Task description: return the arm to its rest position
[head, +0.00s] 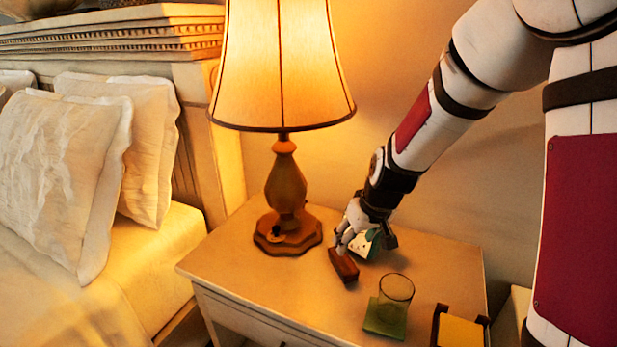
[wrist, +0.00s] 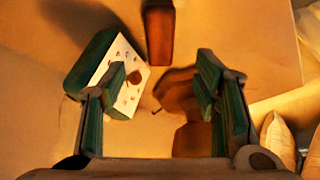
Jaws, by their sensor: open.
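My gripper (head: 350,236) hangs low over the nightstand (head: 240,268), at the end of my arm reaching in from the upper right. In the wrist view its two green-padded fingers (wrist: 162,78) stand apart with nothing held between them. A small reddish-brown block (head: 344,266) lies on the nightstand just in front of the gripper; in the wrist view it is beyond the fingertips (wrist: 159,38). A green box with a white spotted face (head: 364,246) is close by the gripper, partly hidden by it; it shows beside the left finger (wrist: 93,58). I cannot tell whether they touch.
A lit lamp (head: 285,190) stands left of the gripper. A glass (head: 397,290) on a green coaster (head: 384,320) and a yellow item in a brown holder (head: 460,333) are at the nightstand's front right. The bed with pillows (head: 60,170) is left. The wall is behind.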

